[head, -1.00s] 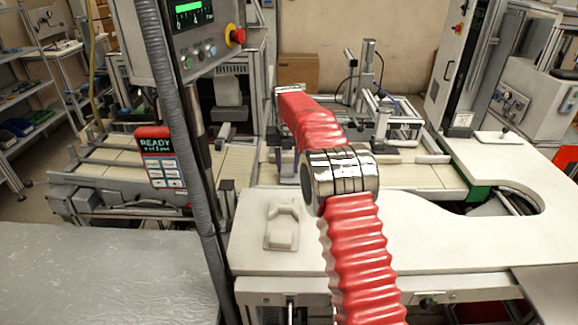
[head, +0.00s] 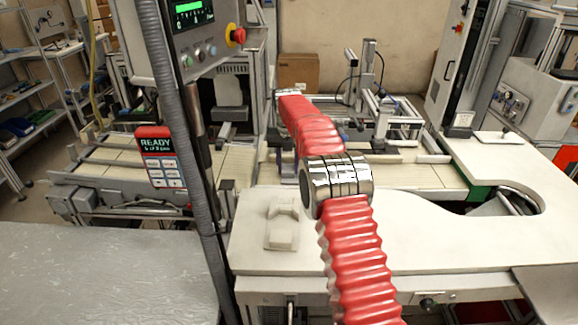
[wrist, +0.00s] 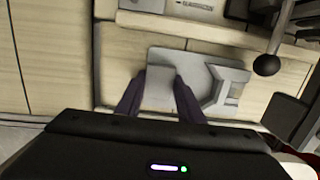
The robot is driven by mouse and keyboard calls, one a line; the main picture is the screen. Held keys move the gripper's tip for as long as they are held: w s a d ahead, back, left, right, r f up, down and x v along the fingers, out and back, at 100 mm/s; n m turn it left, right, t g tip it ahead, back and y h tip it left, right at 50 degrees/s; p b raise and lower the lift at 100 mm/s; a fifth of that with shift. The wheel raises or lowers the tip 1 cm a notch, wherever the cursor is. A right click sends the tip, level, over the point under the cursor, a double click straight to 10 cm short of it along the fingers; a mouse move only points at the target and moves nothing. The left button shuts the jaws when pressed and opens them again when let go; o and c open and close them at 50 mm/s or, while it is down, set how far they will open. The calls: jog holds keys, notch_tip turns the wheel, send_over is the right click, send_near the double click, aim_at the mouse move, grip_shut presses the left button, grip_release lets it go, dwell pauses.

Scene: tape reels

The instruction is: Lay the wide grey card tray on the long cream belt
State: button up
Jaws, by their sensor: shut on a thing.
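In the wrist view, my gripper (wrist: 160,80) is shut on the near edge of the wide grey card tray (wrist: 196,72), with one dark finger at each side of the gripped part. The tray is a flat grey plate with a raised, angled piece at its right. Cream belt (wrist: 119,62) shows under and around it. I cannot tell whether the tray touches the belt or hangs just above it. In the head view, the long cream belt (head: 412,177) runs behind the white table; my red arm reaches over it and hides the tray and most of the gripper.
A pale moulded piece (head: 282,224) lies on the white table (head: 420,235). A control panel (head: 190,38) on a post stands left of my arm. A metal frame with cables (head: 368,85) rises behind the belt. A dark ball-ended lever (wrist: 267,65) is right of the tray.

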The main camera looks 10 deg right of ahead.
jog(key=shift+f, duration=0.1)
jog(key=o, duration=1.2)
jog(key=shift+s+a+r, duration=0.1)
jog(key=shift+s+r, duration=0.15)
jog(key=shift+r, duration=1.8)
jog(key=shift+s+r, duration=0.2)
jog(key=shift+r, duration=1.9)
jog(key=shift+s+a+r, duration=0.1)
jog(key=shift+s+r, duration=0.15)
jog(key=shift+r, duration=1.8)
